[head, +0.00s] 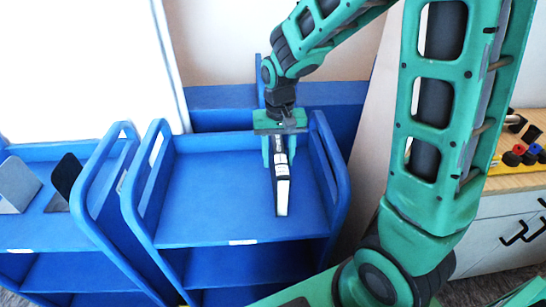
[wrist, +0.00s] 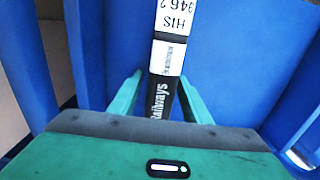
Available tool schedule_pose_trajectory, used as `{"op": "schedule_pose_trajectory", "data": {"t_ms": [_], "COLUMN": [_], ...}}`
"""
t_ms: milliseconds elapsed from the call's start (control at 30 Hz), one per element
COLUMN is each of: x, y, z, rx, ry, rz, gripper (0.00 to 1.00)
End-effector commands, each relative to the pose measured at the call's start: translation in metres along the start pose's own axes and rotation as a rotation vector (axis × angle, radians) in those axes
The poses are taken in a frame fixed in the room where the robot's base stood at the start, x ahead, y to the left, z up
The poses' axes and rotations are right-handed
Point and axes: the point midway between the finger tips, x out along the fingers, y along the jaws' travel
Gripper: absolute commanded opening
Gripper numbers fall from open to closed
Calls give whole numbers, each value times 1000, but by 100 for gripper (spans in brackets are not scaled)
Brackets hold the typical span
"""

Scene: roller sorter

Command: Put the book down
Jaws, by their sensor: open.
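The book (head: 282,192) is dark with a white spine label and pale page edges. It stands on edge at the top shelf of a blue cart (head: 200,195), right of the middle. In the wrist view its spine (wrist: 171,45) reads "HIS" and "Railways". My gripper (head: 277,155) is over the far end of the book, pointing down. Its green fingers (wrist: 158,98) are open, one on each side of the spine. The book's underside is hidden, so I cannot tell for certain that it touches the shelf.
The blue cart has raised side rails (head: 327,165). A second blue cart (head: 50,235) at the left holds a grey bookend (head: 15,185) and a black one (head: 66,175). A wooden counter (head: 515,180) with small coloured items is at the right. The shelf left of the book is clear.

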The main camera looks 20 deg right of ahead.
Motion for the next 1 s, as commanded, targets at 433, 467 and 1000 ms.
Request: {"op": "schedule_pose_trajectory", "data": {"t_ms": [433, 467, 1000], "x": [-67, -73, -122], "y": [-1, -1, 0], "z": [-1, -1, 0], "rx": [0, 0, -1], "ry": [6, 5, 1], "rz": [-3, -3, 0], "gripper": [44, 44, 44]}}
